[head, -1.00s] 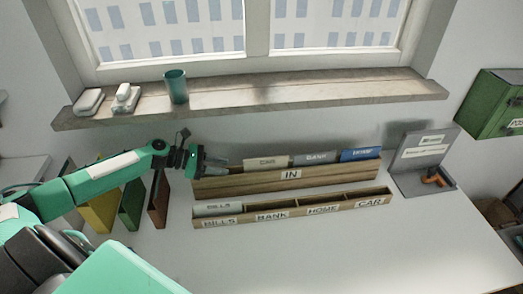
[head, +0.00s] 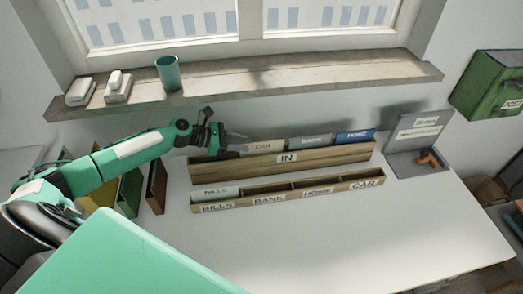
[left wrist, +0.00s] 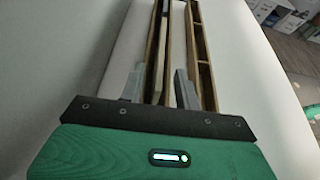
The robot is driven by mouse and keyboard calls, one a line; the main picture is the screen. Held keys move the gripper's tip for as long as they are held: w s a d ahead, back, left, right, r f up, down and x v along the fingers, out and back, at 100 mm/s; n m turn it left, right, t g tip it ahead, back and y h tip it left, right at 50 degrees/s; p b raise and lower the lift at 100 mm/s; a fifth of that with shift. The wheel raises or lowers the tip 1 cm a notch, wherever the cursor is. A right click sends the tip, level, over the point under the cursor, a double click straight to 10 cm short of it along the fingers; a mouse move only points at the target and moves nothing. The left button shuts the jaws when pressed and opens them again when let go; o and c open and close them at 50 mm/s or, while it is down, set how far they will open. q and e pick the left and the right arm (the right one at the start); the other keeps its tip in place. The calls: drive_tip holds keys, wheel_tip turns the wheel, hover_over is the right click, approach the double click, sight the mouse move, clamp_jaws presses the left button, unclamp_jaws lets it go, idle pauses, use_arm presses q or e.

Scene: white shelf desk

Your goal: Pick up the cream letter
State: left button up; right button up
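The cream letter (head: 262,147) stands upright in the left part of the wooden IN box (head: 330,158). Its label appears to read CAR. A grey letter (head: 310,143) and a blue letter (head: 355,137) stand to its right in the same box. My left gripper (head: 232,143) is at the left end of the box, beside the cream letter. In the left wrist view, its fingers (left wrist: 157,88) are apart, with the pale letter's edge (left wrist: 157,60) between them; I cannot tell whether they touch it. My right gripper is not in view.
A sorting box (head: 290,194) labelled BILLS, BANK, HOME and CAR stands in front, with a white letter in BILLS. Upright folders (head: 130,192) stand at left. A grey stand (head: 418,140) is at right. A sill with a teal cup (head: 168,73) runs behind. The desk front is clear.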

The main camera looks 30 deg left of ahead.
sight(260, 143)
use_arm(q)
drive_tip(key=w+d, duration=0.1)
drive_tip(key=w+d+p, duration=0.1)
drive_tip(key=d, duration=0.1)
drive_tip(key=shift+w+d+r+p, duration=0.1)
drive_tip(key=shift+w+d+p, duration=0.05)
drive_tip(key=shift+w+p, duration=0.15)
drive_tip(key=shift+w+d+f+p, duration=0.25)
drive_tip(key=shift+d+f+p, duration=0.05)
drive_tip(key=shift+d, duration=0.1)
drive_tip(key=shift+f, duration=0.1)
clamp_jaws()
